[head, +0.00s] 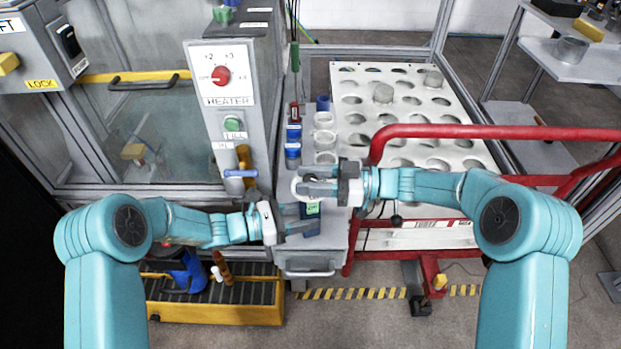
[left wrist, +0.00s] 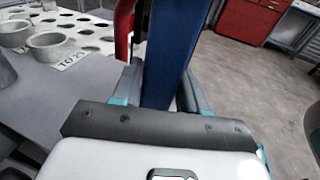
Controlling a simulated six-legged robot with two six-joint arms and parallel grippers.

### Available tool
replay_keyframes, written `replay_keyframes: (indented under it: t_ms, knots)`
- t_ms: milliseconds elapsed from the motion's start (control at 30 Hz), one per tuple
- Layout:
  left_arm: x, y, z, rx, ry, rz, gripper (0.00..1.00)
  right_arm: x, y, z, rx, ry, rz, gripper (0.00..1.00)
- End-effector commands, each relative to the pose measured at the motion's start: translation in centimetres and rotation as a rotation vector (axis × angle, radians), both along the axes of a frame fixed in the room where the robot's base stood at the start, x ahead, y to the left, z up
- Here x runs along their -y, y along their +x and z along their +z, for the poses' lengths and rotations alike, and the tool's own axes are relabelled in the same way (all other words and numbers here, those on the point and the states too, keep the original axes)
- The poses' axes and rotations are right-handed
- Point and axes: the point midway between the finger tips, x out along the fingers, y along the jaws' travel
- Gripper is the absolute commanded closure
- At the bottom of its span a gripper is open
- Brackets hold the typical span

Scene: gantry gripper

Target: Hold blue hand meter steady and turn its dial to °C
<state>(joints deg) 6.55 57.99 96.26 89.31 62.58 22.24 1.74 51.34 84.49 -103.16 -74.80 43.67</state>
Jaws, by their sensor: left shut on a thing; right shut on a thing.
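The blue hand meter (head: 313,208) shows in the head view as a small dark blue body with a green screen, above the grey cabinet top. My left gripper (head: 300,222) is shut on it from the left. In the left wrist view, the meter's blue body (left wrist: 170,55) stands between the two fingers. My right gripper (head: 310,187) reaches in from the right just above the screen and is shut at a pale round part (head: 297,187), seemingly the meter's dial. The fingers hide most of this part, and I cannot read the dial's setting or marks.
Pale cups (head: 325,140) and blue-capped bottles (head: 293,150) stand behind the grippers. A white perforated board (head: 365,100) and a red rail (head: 480,131) lie to the right. The heater panel (head: 222,75) rises at the left. A yellow-edged tray (head: 215,312) is low at the left.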

Motion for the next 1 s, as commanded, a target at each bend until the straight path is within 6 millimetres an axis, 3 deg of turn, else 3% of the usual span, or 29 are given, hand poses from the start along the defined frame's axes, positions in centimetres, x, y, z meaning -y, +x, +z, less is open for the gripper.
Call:
replay_keyframes:
  t_ms: [300,800,833,867,900,1000]
  knots:
    - [0.00,-0.03,-0.13,-0.003,0.002,0.000,0.79,0.00,0.03,0.22,0.003,0.002,0.107,0.93]
    - [-0.04,0.00,-0.16,-0.004,0.003,0.002,0.79,0.01,-0.03,0.24,0.002,0.002,0.125,0.93]
    - [-0.04,0.00,-0.16,-0.004,0.003,0.002,0.79,0.01,-0.03,0.24,0.002,0.002,0.125,0.60]
    - [-0.04,0.00,-0.16,-0.004,0.003,0.002,0.79,0.01,-0.02,0.24,0.002,0.002,0.125,0.50]
    - [-0.04,0.00,-0.16,-0.004,0.003,0.002,0.79,0.01,-0.02,0.22,0.002,0.002,0.124,0.44]
    - [-0.04,0.00,-0.14,-0.003,0.003,0.001,0.79,0.01,-0.02,0.16,0.001,0.001,0.124,0.44]
